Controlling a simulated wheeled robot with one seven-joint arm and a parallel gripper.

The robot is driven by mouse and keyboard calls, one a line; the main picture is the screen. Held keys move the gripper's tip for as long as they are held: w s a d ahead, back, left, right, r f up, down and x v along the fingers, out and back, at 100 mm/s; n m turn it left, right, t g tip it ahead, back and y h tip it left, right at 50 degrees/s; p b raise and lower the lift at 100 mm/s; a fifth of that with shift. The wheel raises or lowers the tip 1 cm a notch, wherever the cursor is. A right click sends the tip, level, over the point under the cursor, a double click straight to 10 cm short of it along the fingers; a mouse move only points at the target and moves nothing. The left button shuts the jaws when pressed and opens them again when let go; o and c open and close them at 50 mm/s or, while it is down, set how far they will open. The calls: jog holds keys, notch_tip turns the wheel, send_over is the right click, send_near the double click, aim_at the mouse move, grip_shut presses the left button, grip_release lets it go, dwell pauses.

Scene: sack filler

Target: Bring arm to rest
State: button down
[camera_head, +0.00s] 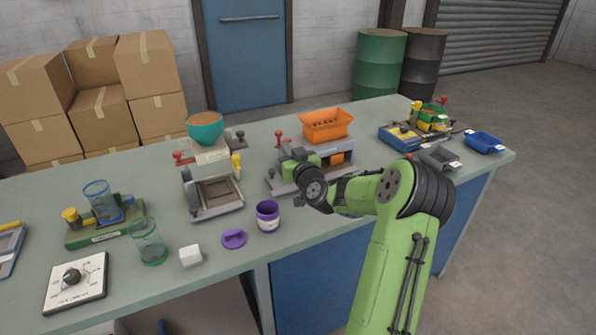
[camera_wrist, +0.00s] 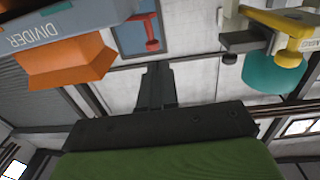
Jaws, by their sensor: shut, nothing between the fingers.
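My green arm (camera_head: 392,255) rises from the lower right of the head view, bends at a dark elbow and reaches left over the bench (camera_head: 330,215). Its wrist end hangs in front of the machine with the orange hopper (camera_head: 326,124). The fingers cannot be made out in the head view. In the wrist view, my gripper (camera_wrist: 155,75) shows as dark fingers close together, shut and empty. That view is upside down, with the orange hopper (camera_wrist: 65,65) and a "DIVIDER" label at upper left and the teal bowl (camera_wrist: 272,74) at right.
A purple cup (camera_head: 267,216), a purple lid (camera_head: 234,239), a white cube (camera_head: 191,256) and a clear green-based glass (camera_head: 148,242) stand along the front. A machine with a teal bowl (camera_head: 205,128) is left of my wrist. A blue tray (camera_head: 484,142) is far right.

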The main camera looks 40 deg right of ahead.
jog(key=a+b+v, duration=0.1)
jog(key=v, duration=0.7)
jog(key=w+a+f+n+g+y, duration=0.1)
jog(key=a+n+g+y, duration=0.15)
jog(key=a, duration=0.55)
jog(key=w+a+n+g+y, duration=0.1)
jog(key=w+a+n+y, duration=0.2)
jog(key=a, duration=0.5)
jog(key=s+a+n+g+y, duration=0.15)
jog(key=s+a+g, duration=0.25)
jog(key=s+a, duration=0.45)
jog(key=s+a+m+g+h, duration=0.1)
jog(key=s+a+m+g, duration=0.1)
jog(key=s, duration=0.9)
jog(key=s+a+m+g, duration=0.1)
jog(key=s+a+g, duration=0.15)
jog(key=s, duration=0.75)
notch_tip(320, 180, up, 12)
jog(key=p, duration=1.2)
jog(key=shift+w+t, duration=0.2)
jog(key=shift+t, duration=0.1)
jog(key=shift+r, duration=0.15)
